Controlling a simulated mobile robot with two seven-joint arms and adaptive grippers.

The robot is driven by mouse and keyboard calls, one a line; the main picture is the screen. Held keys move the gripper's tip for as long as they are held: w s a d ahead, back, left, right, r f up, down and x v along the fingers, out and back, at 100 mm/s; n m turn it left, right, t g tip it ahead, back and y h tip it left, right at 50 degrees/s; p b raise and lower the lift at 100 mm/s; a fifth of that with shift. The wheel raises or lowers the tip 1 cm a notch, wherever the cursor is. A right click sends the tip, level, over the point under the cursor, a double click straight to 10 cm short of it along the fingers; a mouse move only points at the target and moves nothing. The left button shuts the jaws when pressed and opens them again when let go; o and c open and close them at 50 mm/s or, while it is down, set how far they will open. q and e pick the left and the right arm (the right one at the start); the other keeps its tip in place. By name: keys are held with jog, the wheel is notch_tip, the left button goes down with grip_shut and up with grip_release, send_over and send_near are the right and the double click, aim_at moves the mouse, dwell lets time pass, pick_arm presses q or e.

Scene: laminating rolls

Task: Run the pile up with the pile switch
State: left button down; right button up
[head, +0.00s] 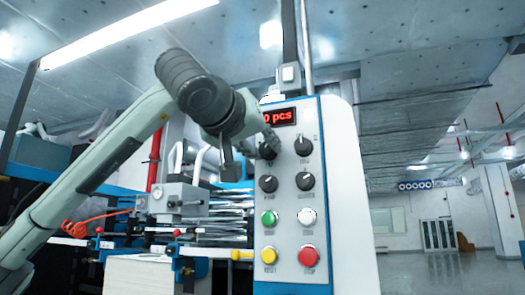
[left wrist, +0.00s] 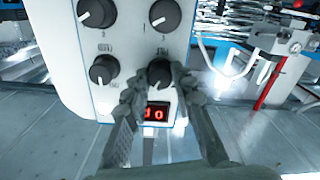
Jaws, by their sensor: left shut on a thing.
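The control panel (head: 287,200) stands at centre right with several black rotary knobs. My left gripper (head: 268,141) is at the upper left knob (head: 267,152), just under the red display. In the left wrist view, which shows the panel upside down, the two fingers of my left gripper (left wrist: 160,84) are shut around the sides of this knob (left wrist: 160,70). Its label is too small to read surely, so I cannot confirm that it is the pile switch. A white stack (head: 140,273), probably the pile, shows low at left of the panel. My right gripper is not in view.
The display (head: 279,117) reads "0 pcs". Close by are the upper right knob (head: 303,146), two lower knobs, a green button (head: 268,218), a white button (head: 306,217), a yellow button (head: 268,254) and a red button (head: 309,256). Open floor lies at right.

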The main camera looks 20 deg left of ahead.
pick_arm(q)
jog(key=n+b, duration=0.1)
jog(key=n, duration=0.4)
jog(key=shift+b, duration=0.3)
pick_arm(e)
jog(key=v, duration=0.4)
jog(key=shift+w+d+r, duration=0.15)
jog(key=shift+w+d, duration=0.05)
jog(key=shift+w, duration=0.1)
pick_arm(q)
jog(key=shift+r+n, duration=0.1)
jog(key=shift+n, duration=0.2)
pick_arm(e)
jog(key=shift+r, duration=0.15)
pick_arm(q)
jog(key=c, duration=1.3)
grip_release()
jog(key=shift+o, duration=0.2)
jog(key=shift+s, duration=0.1)
jog(key=s, duration=1.2)
jog(key=shift+a, duration=0.2)
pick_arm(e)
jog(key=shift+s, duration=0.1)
